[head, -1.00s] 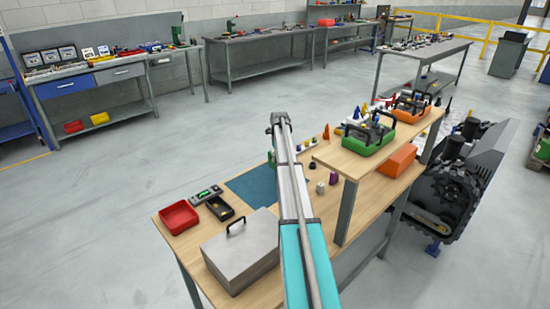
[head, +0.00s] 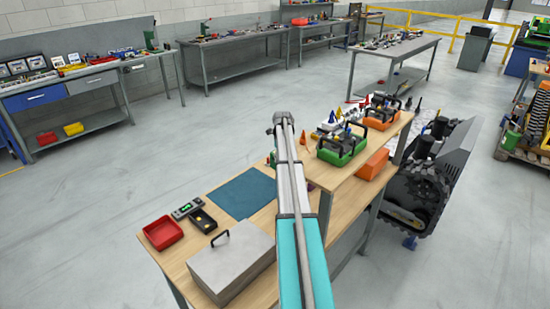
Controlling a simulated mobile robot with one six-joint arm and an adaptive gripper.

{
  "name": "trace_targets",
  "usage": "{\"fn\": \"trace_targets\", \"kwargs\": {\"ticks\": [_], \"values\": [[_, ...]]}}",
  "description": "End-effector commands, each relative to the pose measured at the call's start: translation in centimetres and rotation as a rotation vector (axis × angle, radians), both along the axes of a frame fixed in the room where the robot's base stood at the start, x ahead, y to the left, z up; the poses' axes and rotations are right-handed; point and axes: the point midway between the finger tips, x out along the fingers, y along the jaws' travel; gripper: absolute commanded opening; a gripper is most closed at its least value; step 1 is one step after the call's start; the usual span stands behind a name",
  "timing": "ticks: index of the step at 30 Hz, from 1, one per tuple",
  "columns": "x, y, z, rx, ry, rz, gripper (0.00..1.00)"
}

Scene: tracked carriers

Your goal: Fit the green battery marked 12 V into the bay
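A green box-shaped unit with a black handle (head: 334,155) sits on the raised shelf of the wooden bench, right of my arm. It may be the green battery; no 12 V marking is readable. A similar orange unit (head: 374,125) sits behind it on the same shelf. A dark grey tracked carrier (head: 425,180) stands on the floor just right of the bench. I cannot make out an open bay on it. My arm rises across the bench in front of the camera. My gripper is not visible; it seems hidden beyond the arm's upper end.
On the lower bench top are a grey metal case (head: 230,262), a red tray (head: 163,232), a small black tray (head: 203,221) and a blue mat (head: 242,193). An orange box (head: 373,163) sits under the shelf. Another tracked machine (head: 528,125) stands far right. Floor between is clear.

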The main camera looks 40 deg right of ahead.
Motion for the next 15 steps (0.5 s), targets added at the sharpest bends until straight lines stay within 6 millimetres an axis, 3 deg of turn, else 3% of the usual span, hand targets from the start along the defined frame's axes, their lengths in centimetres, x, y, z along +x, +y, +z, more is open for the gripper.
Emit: {"fn": "trace_targets", "kwargs": {"ticks": [15], "values": [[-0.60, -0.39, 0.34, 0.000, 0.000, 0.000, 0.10]]}}
